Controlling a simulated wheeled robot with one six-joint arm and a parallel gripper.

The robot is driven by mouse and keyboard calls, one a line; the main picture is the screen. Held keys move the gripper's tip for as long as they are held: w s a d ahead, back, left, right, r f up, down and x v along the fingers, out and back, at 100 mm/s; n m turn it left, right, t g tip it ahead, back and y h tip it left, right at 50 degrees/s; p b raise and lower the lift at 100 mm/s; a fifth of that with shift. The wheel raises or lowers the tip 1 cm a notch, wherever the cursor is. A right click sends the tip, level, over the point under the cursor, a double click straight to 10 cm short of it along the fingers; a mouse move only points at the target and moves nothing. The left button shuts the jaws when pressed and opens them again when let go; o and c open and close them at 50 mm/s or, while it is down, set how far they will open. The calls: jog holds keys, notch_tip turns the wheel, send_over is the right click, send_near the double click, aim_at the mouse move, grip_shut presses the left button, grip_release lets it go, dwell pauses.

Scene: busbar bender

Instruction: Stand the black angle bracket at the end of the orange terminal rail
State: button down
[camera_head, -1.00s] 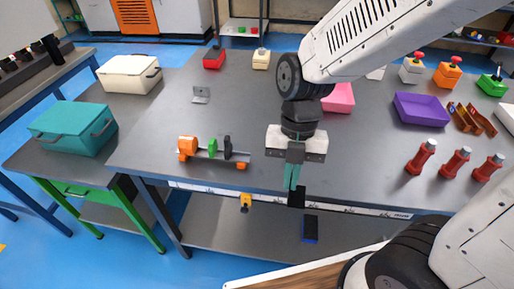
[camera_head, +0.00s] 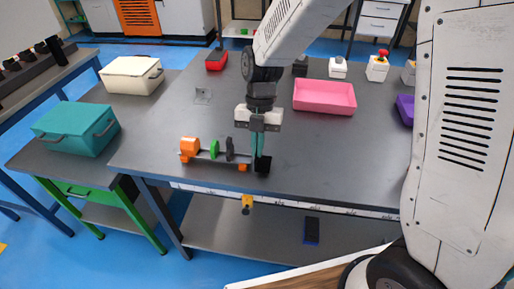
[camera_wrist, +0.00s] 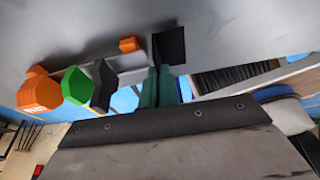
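The terminal rail (camera_head: 204,156) lies near the table's front left edge. It carries a large orange block at its left end, a green piece and a dark piece, with a small orange block low near its right end. The rail also shows in the wrist view (camera_wrist: 132,77). My gripper (camera_head: 259,161) points down just right of the rail's right end. Its teal fingers (camera_wrist: 158,86) are shut on the black angle bracket (camera_head: 263,166), whose flat black face (camera_wrist: 170,45) shows beyond the fingertips. The fingers hide part of the bracket; I cannot tell whether it touches the rail or table.
A grey metal bracket (camera_head: 202,96) lies behind the rail. A pink tray (camera_head: 324,96) is behind and right of my gripper, and a red bin (camera_head: 216,60) is at the back. The table's front edge is close below the bracket. The table centre is clear.

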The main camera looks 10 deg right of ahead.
jog(key=shift+f, duration=0.45)
jog(key=shift+f, duration=0.15)
jog(key=c, duration=1.7)
grip_release()
jog(key=v, duration=1.2)
jog(key=shift+r, duration=0.2)
